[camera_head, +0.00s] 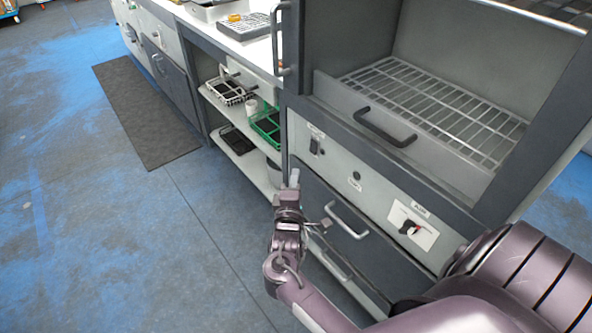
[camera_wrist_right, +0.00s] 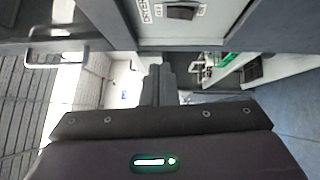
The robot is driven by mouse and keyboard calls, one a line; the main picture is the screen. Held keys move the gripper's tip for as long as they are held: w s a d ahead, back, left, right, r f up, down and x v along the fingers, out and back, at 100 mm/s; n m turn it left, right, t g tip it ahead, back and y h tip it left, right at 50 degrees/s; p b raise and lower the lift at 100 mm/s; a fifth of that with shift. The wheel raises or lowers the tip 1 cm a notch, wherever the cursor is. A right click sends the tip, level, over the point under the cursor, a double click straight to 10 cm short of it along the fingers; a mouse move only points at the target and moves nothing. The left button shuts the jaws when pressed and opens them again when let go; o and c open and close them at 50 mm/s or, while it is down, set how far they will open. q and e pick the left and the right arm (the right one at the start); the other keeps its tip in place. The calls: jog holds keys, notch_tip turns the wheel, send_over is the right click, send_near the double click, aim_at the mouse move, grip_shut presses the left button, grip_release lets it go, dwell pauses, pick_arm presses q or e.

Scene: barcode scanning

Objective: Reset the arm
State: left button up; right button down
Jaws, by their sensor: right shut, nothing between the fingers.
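My right arm comes in from the lower right of the head view. Its gripper (camera_head: 293,182) is in front of the grey cabinet, near its left front edge, at about the height of a drawer handle. In the right wrist view the two dark fingers (camera_wrist_right: 158,84) are together, with nothing between them. My left gripper is not in the head view.
A dark mat (camera_head: 148,115) lies on the blue floor. The floor at left is clear.

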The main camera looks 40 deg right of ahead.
dwell(0.5)
